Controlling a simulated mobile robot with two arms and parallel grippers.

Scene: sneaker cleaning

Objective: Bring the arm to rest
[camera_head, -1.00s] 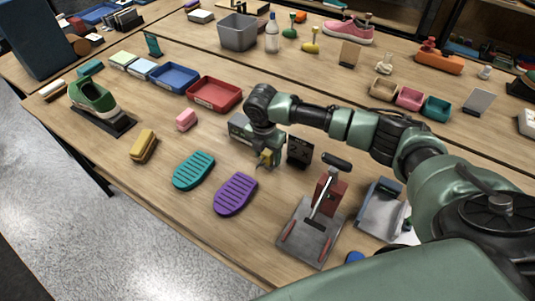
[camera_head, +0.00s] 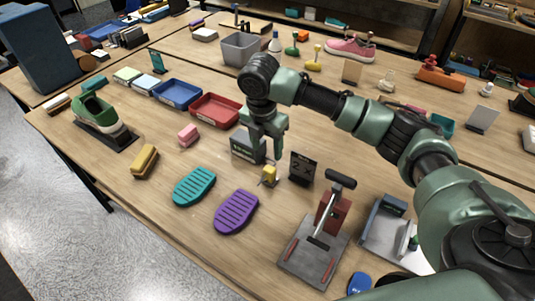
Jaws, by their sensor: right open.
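My right arm comes in from the right across the table. Its gripper (camera_head: 266,150) points down, open and empty, above the table beside a grey-green box (camera_head: 247,147). A small yellow object (camera_head: 268,175) stands on the table just below and in front of the gripper, apart from it. My left gripper is not in view.
A dark sign (camera_head: 301,168) stands right of the gripper. A lever press (camera_head: 318,245) is in front. Teal (camera_head: 194,187) and purple (camera_head: 236,212) soles lie to the left. Blue (camera_head: 177,94) and red (camera_head: 215,110) trays are behind.

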